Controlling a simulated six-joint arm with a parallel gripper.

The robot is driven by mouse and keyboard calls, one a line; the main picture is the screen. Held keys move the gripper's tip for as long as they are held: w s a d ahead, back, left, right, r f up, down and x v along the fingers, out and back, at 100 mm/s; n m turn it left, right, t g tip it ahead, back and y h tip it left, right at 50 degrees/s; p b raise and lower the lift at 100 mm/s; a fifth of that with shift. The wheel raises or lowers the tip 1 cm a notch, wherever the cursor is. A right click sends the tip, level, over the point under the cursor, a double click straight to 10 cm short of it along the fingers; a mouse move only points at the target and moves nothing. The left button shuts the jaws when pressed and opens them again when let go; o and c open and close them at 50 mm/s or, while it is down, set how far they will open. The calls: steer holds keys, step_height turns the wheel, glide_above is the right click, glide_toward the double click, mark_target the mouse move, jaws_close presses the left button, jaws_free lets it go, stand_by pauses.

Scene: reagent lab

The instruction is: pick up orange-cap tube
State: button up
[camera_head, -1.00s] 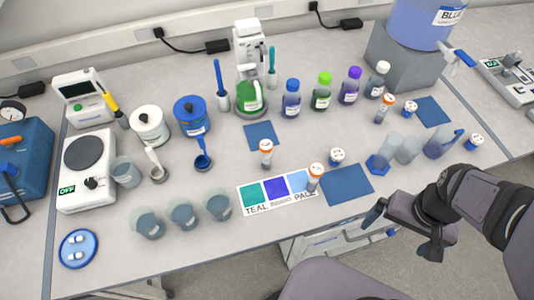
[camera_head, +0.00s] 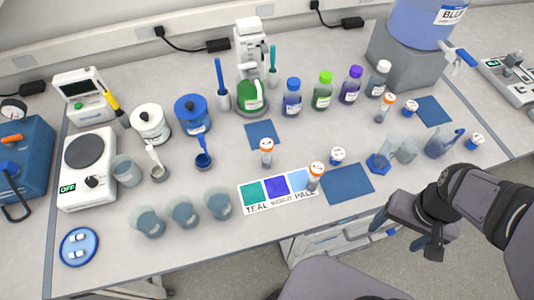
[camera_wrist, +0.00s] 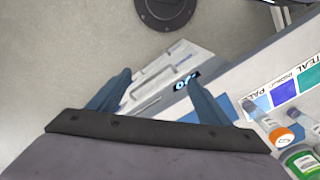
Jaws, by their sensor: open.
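Several small tubes stand on the bench, and three have orange caps. One orange-cap tube (camera_head: 314,178) stands at the right end of the colour card, one (camera_head: 266,153) stands behind the card, and one (camera_head: 384,109) stands farther back right. In the wrist view an orange-cap tube (camera_wrist: 279,132) shows at the lower right; I cannot tell which one it is. My gripper (camera_head: 407,230) is open and empty, off the bench's front edge, to the right of and apart from the nearest tube. Its two blue fingers (camera_wrist: 157,78) point past the bench edge.
The colour card (camera_head: 245,208) and a blue mat (camera_head: 347,185) lie near the front edge. Blue-tinted beakers (camera_head: 184,215) stand left of the card. Capped bottles (camera_head: 321,96) stand behind. Blue cups and beakers (camera_head: 379,163) crowd the right side. A drawer unit (camera_wrist: 160,70) sits below the bench.

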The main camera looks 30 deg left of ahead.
steer(key=c, duration=0.5)
steer(key=shift+o, duration=0.2)
steer(key=shift+r, duration=0.1)
